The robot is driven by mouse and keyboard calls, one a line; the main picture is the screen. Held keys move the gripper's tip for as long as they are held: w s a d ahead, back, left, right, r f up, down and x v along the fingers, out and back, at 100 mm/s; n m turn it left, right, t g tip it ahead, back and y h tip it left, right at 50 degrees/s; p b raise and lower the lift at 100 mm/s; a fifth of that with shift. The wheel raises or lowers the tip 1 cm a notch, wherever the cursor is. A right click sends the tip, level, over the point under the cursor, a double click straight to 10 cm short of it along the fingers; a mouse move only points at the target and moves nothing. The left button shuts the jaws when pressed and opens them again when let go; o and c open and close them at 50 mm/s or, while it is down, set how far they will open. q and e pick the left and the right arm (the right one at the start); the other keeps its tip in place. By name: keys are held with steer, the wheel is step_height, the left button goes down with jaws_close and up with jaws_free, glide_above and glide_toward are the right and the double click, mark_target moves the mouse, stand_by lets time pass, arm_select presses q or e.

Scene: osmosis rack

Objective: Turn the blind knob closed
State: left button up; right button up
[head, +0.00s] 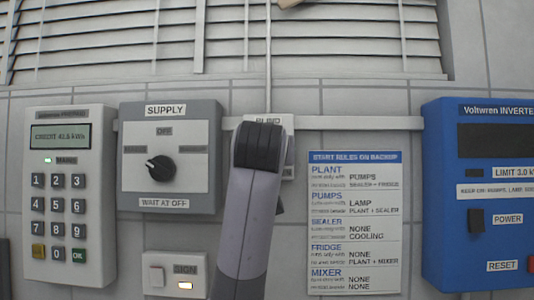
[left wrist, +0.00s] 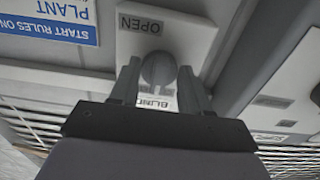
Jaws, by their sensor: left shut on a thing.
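The blind knob (left wrist: 158,70) is a round grey knob on a pale plate (left wrist: 190,35), seen upside down in the left wrist view. The plate reads OPEN at one end and BLIND at the other. My left gripper (left wrist: 157,86) is shut on the knob, one dark finger on each side. In the head view my arm covers the knob and most of the plate (head: 287,172); only its edge and part of the BLIND label show. The knob's pointer direction cannot be told. The window blind (head: 220,45) above shows separate slats with dark gaps. My right gripper is not in view.
The grey SUPPLY box (head: 207,150) with a black knob and the keypad meter (head: 68,255) are left of my arm. A rules sheet (head: 355,225) and blue inverter (head: 470,260) are to the right. A SIGN switch (head: 155,277) is low at left.

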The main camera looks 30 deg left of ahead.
arm_select(q)
steer(key=shift+f, duration=0.1)
stand_by(0.3)
steer(key=o, duration=1.1)
steer(key=shift+c, duration=0.2)
steer(key=shift+s+d, duration=0.1)
steer(key=b+v, duration=0.1)
steer(key=v, duration=0.6)
